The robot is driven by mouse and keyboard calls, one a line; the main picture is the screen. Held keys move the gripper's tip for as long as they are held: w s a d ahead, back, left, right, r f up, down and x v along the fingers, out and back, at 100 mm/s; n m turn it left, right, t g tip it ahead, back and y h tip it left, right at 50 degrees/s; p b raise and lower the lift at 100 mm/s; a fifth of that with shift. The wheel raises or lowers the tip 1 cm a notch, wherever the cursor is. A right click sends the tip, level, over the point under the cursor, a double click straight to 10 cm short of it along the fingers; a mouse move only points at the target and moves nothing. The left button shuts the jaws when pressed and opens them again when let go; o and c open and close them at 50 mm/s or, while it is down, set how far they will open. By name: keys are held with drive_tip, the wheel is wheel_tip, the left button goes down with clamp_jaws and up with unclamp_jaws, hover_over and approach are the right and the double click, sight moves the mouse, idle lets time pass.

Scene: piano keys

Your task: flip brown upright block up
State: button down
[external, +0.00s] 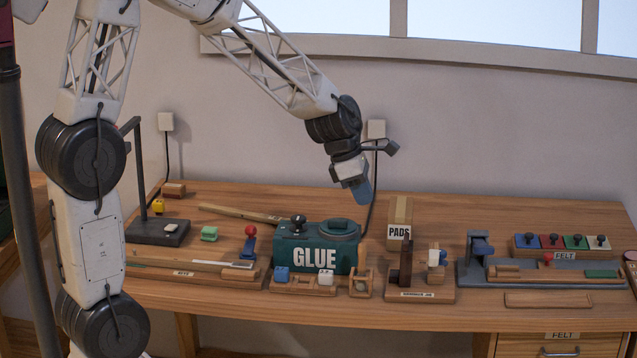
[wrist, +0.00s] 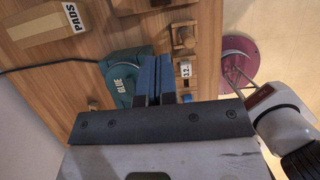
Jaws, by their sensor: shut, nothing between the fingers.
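The brown upright block (external: 405,262) is dark and stands upright on a light wooden base (external: 420,296) in the external view, right of the glue box. In the wrist view my gripper's blue fingers (wrist: 155,58) are together and empty. Part of a wooden fixture shows at that view's top edge; I cannot tell whether the block is there.
The green glue box (external: 316,247) is left of the block, and a cardboard PADS box (external: 399,222) is behind it. A small wooden rack (external: 306,284) with blue and white blocks is in front of the glue. A grey fixture (external: 481,270) stands to the right.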

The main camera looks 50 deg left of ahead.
sight(412, 246)
drive_tip(key=w+d+f, duration=0.5)
drive_tip(key=f, duration=0.2)
drive_tip(key=shift+f, duration=0.4)
idle(0.5)
drive_tip(key=shift+w+d, duration=1.5)
drive_tip(key=shift+d, duration=0.05)
drive_tip(key=shift+s+a, duration=0.1)
